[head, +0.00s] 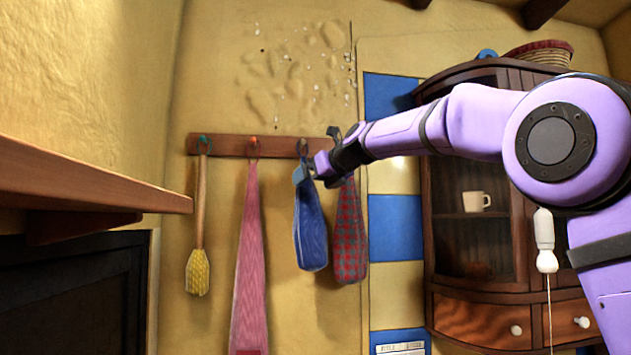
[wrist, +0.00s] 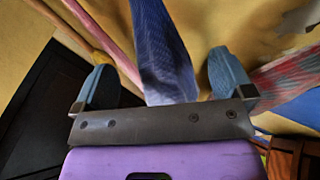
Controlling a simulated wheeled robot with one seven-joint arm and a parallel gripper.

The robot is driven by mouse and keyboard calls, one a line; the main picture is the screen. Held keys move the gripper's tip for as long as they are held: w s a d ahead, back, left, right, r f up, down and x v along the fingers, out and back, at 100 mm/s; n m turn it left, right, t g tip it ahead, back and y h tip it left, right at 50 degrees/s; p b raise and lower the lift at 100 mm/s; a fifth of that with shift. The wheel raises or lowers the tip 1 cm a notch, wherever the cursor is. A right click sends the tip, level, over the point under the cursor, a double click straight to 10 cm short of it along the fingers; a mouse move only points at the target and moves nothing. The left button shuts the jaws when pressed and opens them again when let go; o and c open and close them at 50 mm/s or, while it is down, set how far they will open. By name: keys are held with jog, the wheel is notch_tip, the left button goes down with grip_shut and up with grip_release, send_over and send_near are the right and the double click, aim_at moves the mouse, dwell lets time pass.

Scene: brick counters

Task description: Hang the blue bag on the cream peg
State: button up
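The blue bag (head: 311,228) hangs against the wall below the wooden peg rail (head: 228,146). A dark loop at its top reaches the third peg from the left (head: 303,148); this peg looks pale, but its colour is hard to tell. My gripper (head: 318,155) is at the bag's top, just right of that peg, and partly hides it. In the wrist view my gripper (wrist: 165,78) has its two blue-grey fingers wide apart. The blue bag (wrist: 162,50) shows between them, with gaps on both sides.
A yellow-headed brush (head: 198,270) hangs from a green peg (head: 203,139), and a pink cloth (head: 250,260) from an orange peg (head: 253,140). A red checked item (head: 350,235) hangs close right of the bag. A wooden shelf (head: 90,185) juts out left; a cabinet (head: 475,310) stands right.

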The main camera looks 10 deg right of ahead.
jog(key=v, duration=1)
jog(key=shift+s+d, duration=0.2)
jog(key=shift+s, duration=0.1)
jog(key=shift+r, duration=0.1)
jog(key=s+d+f+n+g+h, duration=0.2)
jog(key=s+d+f+n, duration=0.2)
jog(key=s+f+n, duration=0.6)
jog(key=s+d+f+n+g+h, duration=0.2)
jog(key=s+d+f+n, duration=0.2)
jog(key=s+f+n, duration=0.6)
jog(key=s+d+f+n+g+h, duration=0.3)
jog(key=s+f+n, duration=0.7)
jog(key=s+f, duration=0.6)
jog(key=shift+s+d+f, duration=0.35)
jog(key=shift+s+d, duration=0.1)
jog(key=shift+s, duration=0.7)
